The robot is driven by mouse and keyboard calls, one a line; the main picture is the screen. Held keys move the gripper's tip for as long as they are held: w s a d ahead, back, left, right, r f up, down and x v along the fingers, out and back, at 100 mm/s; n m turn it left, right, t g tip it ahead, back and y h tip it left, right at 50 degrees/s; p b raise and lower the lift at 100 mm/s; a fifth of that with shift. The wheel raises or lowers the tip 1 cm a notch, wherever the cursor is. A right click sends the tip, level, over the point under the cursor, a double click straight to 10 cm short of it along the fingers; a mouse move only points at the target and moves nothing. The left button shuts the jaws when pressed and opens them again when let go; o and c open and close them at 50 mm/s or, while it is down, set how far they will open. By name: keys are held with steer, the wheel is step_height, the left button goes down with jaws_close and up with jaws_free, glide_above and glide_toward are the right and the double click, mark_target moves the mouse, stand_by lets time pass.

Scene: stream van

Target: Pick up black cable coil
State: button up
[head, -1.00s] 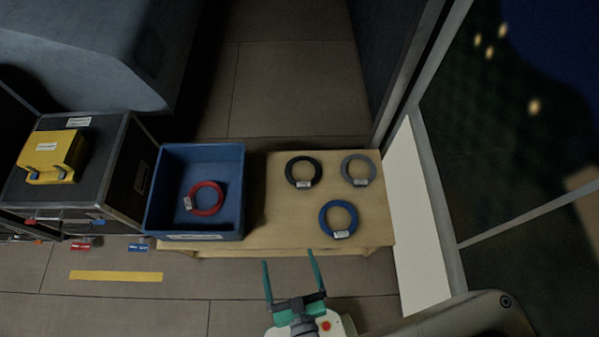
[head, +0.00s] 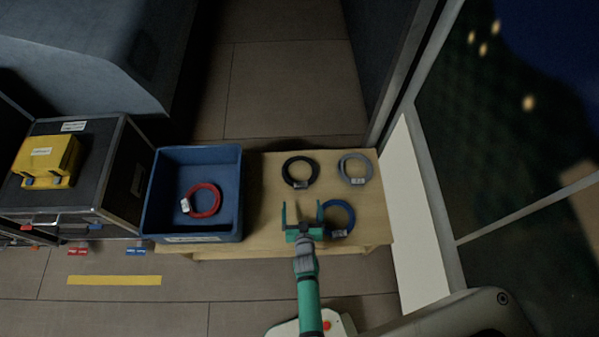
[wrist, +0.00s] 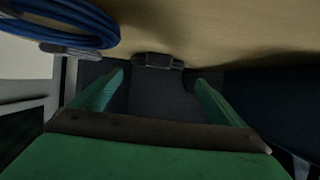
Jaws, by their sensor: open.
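The black cable coil (head: 285,171) lies flat on the wooden table in the head view, with a small pale tag on its near side. My gripper (head: 302,204) is over the table, just on the near side of the black coil, with its two green fingers spread and pointing toward it. Nothing is held. In the wrist view the open fingers of my gripper (wrist: 159,77) show with a small dark shape between their tips; I cannot tell what it is.
A blue coil (head: 351,217) lies close to the right of my gripper and a grey coil (head: 368,168) farther back right. A blue bin (head: 236,195) holding a red coil (head: 206,212) stands left on the table (head: 265,225). The wall (head: 408,215) borders the right.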

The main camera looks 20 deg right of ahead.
mark_target(301, 188)
steer(key=shift+x, duration=5)
steer(key=shift+d, duration=0.25)
steer(key=shift+r, duration=0.1)
steer(key=c, duration=2.1)
